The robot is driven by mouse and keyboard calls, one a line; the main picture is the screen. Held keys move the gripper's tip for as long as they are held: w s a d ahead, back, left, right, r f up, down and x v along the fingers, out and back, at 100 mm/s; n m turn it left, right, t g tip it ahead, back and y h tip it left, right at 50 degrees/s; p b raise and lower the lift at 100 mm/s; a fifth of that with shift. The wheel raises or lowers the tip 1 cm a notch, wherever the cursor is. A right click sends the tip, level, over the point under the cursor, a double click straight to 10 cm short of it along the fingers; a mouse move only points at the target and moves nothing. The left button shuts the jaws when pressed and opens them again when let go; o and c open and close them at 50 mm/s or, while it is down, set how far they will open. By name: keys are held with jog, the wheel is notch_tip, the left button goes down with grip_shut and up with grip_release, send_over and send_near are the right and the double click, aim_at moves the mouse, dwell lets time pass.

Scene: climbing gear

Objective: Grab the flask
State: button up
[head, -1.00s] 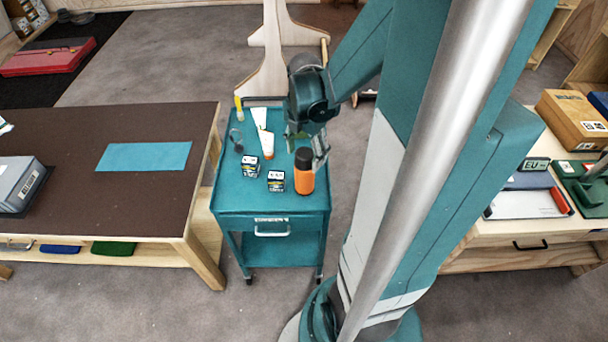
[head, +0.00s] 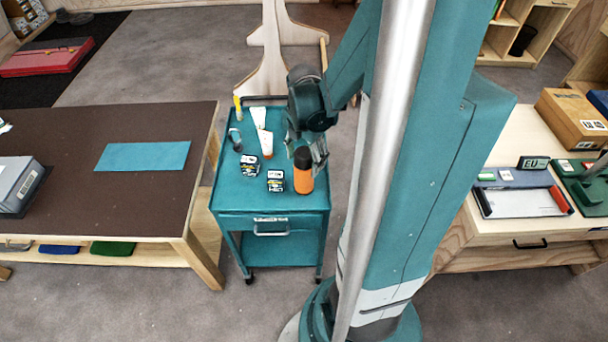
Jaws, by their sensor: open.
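The flask (head: 303,180) is orange with a black top. It stands upright on the right side of the teal trolley (head: 230,200), near its front edge. My gripper (head: 308,158) is open and sits just behind and above the flask, with its fingers close to the black top. I cannot tell whether a finger touches the flask. Part of the gripper is hidden by its own wrist housing.
Two small black-and-white boxes (head: 275,181) stand left of the flask. White tubes (head: 266,142), a yellow item (head: 238,107) and a grey metal piece (head: 235,139) lie farther back. A brown-topped table (head: 150,200) stands to the left, a bench (head: 470,235) to the right.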

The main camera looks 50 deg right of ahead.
aim_at(304, 152)
jog(key=shift+f, duration=1.8)
jog(key=c, duration=1.2)
jog(key=shift+r, duration=0.2)
jog(key=shift+r+p, duration=0.35)
jog(key=shift+r, duration=4.45)
